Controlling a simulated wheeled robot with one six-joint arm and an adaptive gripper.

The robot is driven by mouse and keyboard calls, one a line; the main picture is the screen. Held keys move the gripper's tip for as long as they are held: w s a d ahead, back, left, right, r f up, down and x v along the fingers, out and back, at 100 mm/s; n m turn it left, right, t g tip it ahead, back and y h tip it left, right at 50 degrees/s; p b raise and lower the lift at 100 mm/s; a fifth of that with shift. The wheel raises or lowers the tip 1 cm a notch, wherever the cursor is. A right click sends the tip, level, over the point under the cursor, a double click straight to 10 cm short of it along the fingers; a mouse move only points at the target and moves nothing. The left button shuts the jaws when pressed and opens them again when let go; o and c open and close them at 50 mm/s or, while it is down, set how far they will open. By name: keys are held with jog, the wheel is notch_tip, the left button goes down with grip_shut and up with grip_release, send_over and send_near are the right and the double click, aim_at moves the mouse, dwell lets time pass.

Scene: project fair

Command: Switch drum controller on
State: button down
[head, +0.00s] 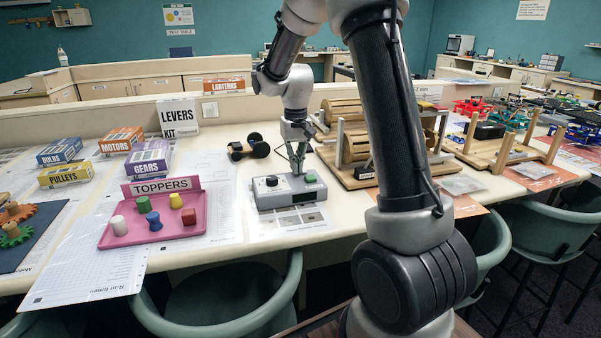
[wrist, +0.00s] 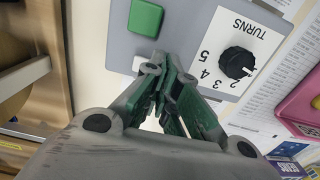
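The drum controller (head: 291,194) is a grey box on the table with a light top panel. A black knob (head: 272,181) is on its left and a green square button (head: 310,178) on its right. In the wrist view the panel (wrist: 195,30) shows the green button (wrist: 146,17), the black knob (wrist: 237,62), the word TURNS and numbers. My gripper (head: 297,172) points down just above the panel between knob and button. In the wrist view its fingertips (wrist: 166,73) are drawn together with nothing seen between them. They hide part of the panel. Whether they touch it I cannot tell.
A wooden drum machine (head: 350,150) stands right of the controller. A pink toppers tray (head: 150,236) with several coloured pieces lies to the left. A small wheeled item (head: 249,147) sits behind. Chairs (head: 225,305) stand along the table's front edge.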

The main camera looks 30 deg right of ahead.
jog(key=shift+f, duration=0.15)
jog(key=shift+r, duration=3.5)
